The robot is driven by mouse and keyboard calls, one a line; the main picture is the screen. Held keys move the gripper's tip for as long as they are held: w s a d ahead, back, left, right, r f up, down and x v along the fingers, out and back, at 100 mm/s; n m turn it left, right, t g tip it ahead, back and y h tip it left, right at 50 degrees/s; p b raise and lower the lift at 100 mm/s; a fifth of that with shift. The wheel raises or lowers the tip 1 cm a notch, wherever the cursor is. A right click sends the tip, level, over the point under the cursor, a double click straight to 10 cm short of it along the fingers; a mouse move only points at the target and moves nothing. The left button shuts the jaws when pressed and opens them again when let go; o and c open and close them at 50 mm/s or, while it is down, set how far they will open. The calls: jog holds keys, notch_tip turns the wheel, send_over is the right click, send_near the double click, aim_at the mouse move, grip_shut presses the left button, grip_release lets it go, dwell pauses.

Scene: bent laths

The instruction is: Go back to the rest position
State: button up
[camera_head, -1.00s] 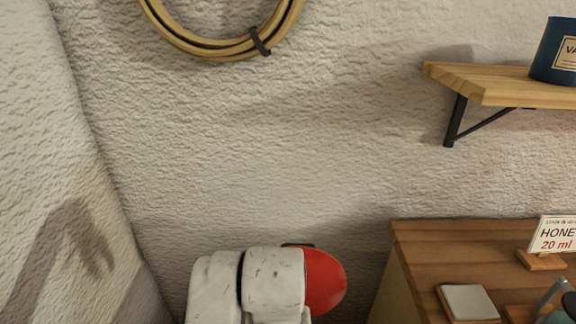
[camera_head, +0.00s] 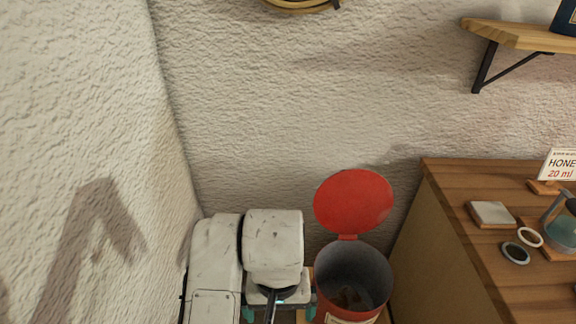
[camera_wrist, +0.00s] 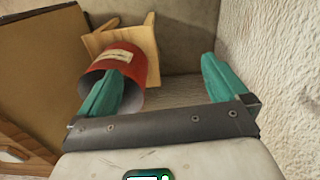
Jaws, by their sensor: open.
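My gripper (camera_wrist: 163,70) is open, its two teal fingers spread wide with nothing between them. In the head view my gripper (camera_head: 280,312) is at the bottom edge, partly hidden by my white arm and cut off by the frame. It is just left of a red bin (camera_head: 324,300) with its round red lid (camera_head: 353,203) raised. In the wrist view the red bin (camera_wrist: 132,58) shows near the left finger, which overlaps it in the picture; I cannot tell whether they touch.
The bin stands by a wooden cabinet (camera_head: 440,240) on the right. On its top are a honey sign (camera_head: 560,163), a white-topped block (camera_head: 491,213), rings (camera_head: 516,252) and a glass vessel (camera_head: 563,230). A textured wall is close on the left. A bracketed shelf (camera_head: 515,35) is above.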

jog(key=w+d+m+t+h, duration=0.1)
jog(key=w+d, duration=0.1)
jog(key=d, duration=0.5)
jog(key=w+d+t+h, duration=0.1)
jog(key=w+d, duration=0.2)
jog(key=d, duration=0.5)
jog(key=s+d+f+t+h, duration=0.1)
jog(key=s+d+f, duration=0.1)
jog(key=d, duration=0.5)
jog(key=s+d+f, duration=0.2)
jog(key=d, duration=0.5)
jog(key=s+d+f, duration=0.4)
jog(key=s+f, duration=0.2)
jog(key=s, duration=0.4)
jog(key=s+a+f+g+y, duration=0.2)
jog(key=s+a+f, duration=0.2)
jog(key=s, duration=0.7)
jog(key=shift+f+y, duration=0.2)
jog(key=shift+y, duration=0.2)
